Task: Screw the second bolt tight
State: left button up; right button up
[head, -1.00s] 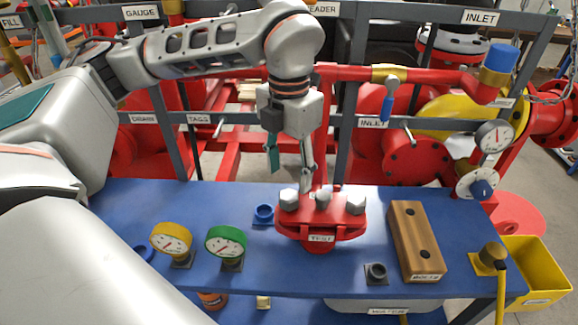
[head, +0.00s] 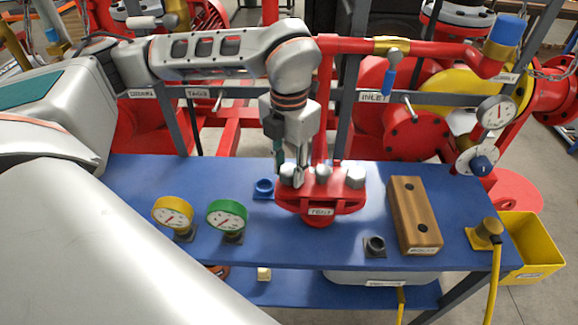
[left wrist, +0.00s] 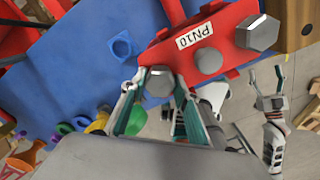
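The red test flange (head: 320,208) stands on the blue bench, with a grey hex bolt (head: 355,177) at its right, a rounder grey fitting (head: 323,171) in the middle and another hex bolt (head: 288,173) at its left. My left gripper (head: 290,175) points down at the left bolt, fingers on either side of its head. In the left wrist view the fingers straddle this bolt head (left wrist: 158,82) with what look like small gaps, so it appears open. The head view does not show my right gripper; what looks like it (left wrist: 268,85) is at the right of the wrist view, fingers apart.
A wooden block (head: 414,215) with holes stands right of the flange. A blue ring (head: 264,187), a green gauge (head: 228,215) and a yellow gauge (head: 173,213) stand to the left. A grey socket (head: 375,245) is in front. Red pipework rises behind the bench.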

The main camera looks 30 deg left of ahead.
pick_arm(q)
jog(key=shift+c, duration=1)
jog(key=shift+o, duration=1.4)
jog(key=shift+c, duration=1.2)
jog(key=shift+r+m+p, duration=0.15)
jog(key=shift+m+p, duration=0.35)
jog(key=shift+m, duration=0.6)
jog(key=m+p, duration=0.1)
jog(key=m, duration=0.4)
jog(key=shift+p, duration=0.4)
jog(key=m+p, duration=0.1)
jog(key=m, duration=0.3)
jog(key=shift+m, duration=0.3)
jog(key=m, duration=0.3)
jog(key=o, duration=1.2)
